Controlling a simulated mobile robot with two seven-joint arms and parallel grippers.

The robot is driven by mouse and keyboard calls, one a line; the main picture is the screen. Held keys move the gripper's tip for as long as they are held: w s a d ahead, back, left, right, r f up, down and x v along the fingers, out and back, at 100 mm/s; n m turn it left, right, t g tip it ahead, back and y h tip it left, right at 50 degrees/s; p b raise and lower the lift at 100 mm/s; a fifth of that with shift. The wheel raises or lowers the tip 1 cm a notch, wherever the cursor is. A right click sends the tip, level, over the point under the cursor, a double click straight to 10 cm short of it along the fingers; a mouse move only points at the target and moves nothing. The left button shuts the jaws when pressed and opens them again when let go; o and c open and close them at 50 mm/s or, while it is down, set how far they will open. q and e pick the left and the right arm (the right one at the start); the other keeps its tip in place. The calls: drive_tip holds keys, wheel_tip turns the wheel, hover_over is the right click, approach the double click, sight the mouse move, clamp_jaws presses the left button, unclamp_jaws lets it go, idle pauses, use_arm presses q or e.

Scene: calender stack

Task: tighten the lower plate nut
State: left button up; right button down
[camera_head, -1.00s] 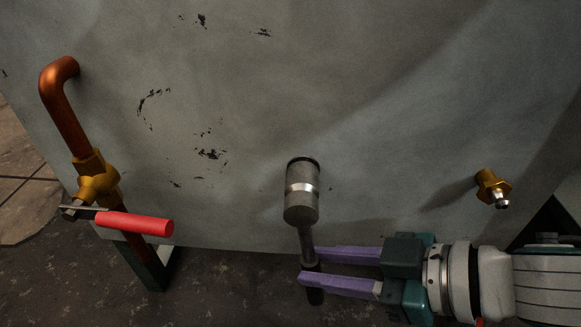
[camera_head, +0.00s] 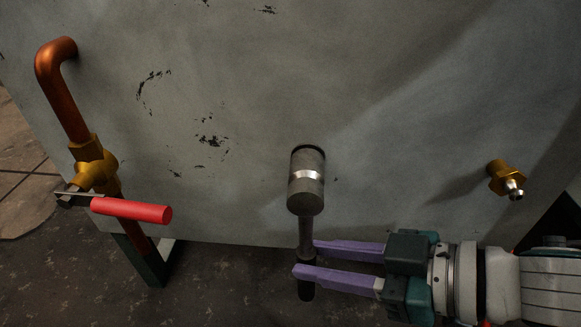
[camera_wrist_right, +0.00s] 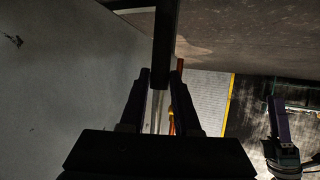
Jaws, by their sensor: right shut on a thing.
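My right gripper (camera_head: 304,259) comes in from the right and is shut on the dark handle (camera_head: 306,290) of a hammer-like tool. The tool's grey metal cylinder head (camera_head: 306,180) has a bright band and stands in front of the grey plate, above the fingers. In the right wrist view the dark handle (camera_wrist_right: 165,45) runs between my right fingers (camera_wrist_right: 160,80). I cannot pick out the lower plate nut. An arm end with purple fingers, seemingly my left gripper (camera_wrist_right: 279,120), shows at the right of the right wrist view; its opening is unclear.
The grey plate (camera_head: 400,120) fills most of the head view. A copper pipe (camera_head: 58,85) with a brass valve (camera_head: 95,170) and red handle (camera_head: 130,210) stands at left. A brass fitting (camera_head: 506,179) sticks out at right. Dark floor (camera_head: 220,285) lies below the plate's edge.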

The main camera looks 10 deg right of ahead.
drive_tip(key=shift+a+f+b, duration=0.2)
drive_tip(key=shift+f+b, duration=0.05)
drive_tip(key=shift+b, duration=0.25)
drive_tip(key=shift+w+a+r+y, duration=0.1)
drive_tip(key=shift+a+y, duration=0.05)
drive_tip(key=shift+y, duration=0.15)
drive_tip(key=shift+b, duration=0.3)
drive_tip(key=shift+a+t+y+b, duration=0.3)
drive_tip(key=shift+b, duration=0.35)
drive_tip(key=shift+w+a, duration=0.1)
